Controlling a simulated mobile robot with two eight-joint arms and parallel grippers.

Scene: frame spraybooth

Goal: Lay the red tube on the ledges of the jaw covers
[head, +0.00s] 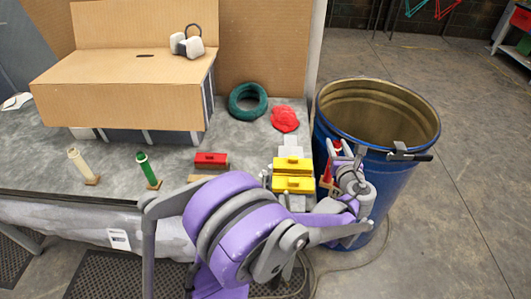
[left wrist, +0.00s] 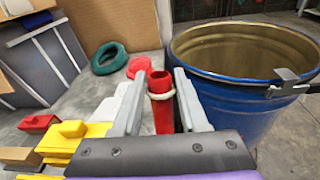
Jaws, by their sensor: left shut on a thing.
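The red tube (left wrist: 161,112) stands between the two grey fingers of my left gripper (left wrist: 154,112) in the left wrist view, with a cream ring near its top. My left gripper is shut on it. In the head view the red tube (head: 327,174) shows beside my left gripper (head: 341,170), partly hidden, between the yellow covers and the blue drum. The yellow jaw covers, a far one (head: 292,164) and a near one (head: 294,185), sit on a grey vise (head: 291,145) at the bench's right end. Their ledges are hard to make out. My right gripper is in neither view.
A blue drum (head: 380,190) with a clamp on its rim (head: 404,151) stands close right of my left gripper. A red block (head: 211,159), green tube (head: 147,170), cream tube (head: 80,163), green tape roll (head: 247,100) and red cloth (head: 285,119) are on the bench.

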